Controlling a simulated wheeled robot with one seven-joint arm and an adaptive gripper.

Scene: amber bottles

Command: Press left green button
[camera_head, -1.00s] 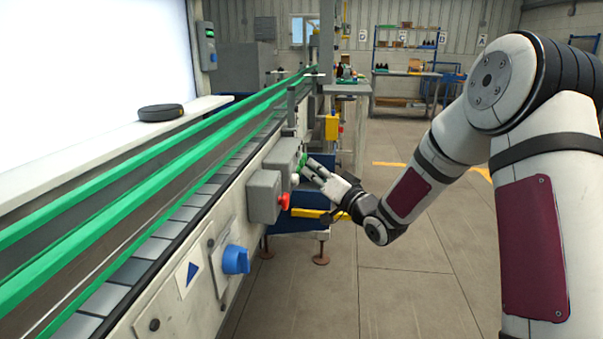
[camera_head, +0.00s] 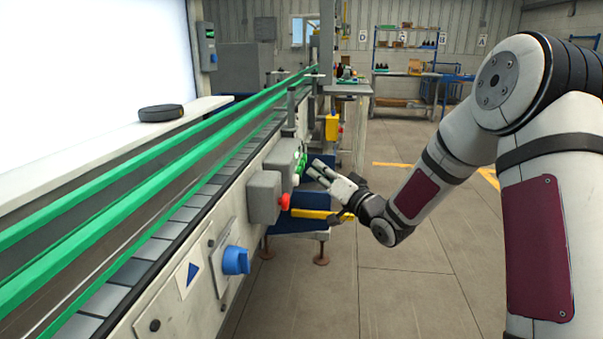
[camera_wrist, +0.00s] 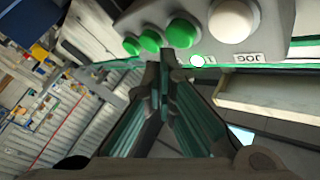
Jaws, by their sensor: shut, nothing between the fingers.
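Three green buttons sit in a row on a grey control box (camera_head: 281,157) on the side of the conveyor. In the wrist view they run from the nearest green button (camera_wrist: 182,33) to a middle one (camera_wrist: 150,40) and a far one (camera_wrist: 131,46). In the head view the green buttons (camera_head: 301,163) show close together, and I cannot tell them apart well. A white button (camera_wrist: 233,20) is beside them. My gripper (camera_head: 313,169) is shut and empty, just right of the box. Its fingertips (camera_wrist: 167,55) appear just below the nearest green button, apart from the box in the head view.
A second grey box with a red button (camera_head: 284,201) is nearer on the conveyor side. A blue knob (camera_head: 236,260) is nearer still. A yellow bar (camera_head: 312,213) lies below my gripper. The floor to the right is open.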

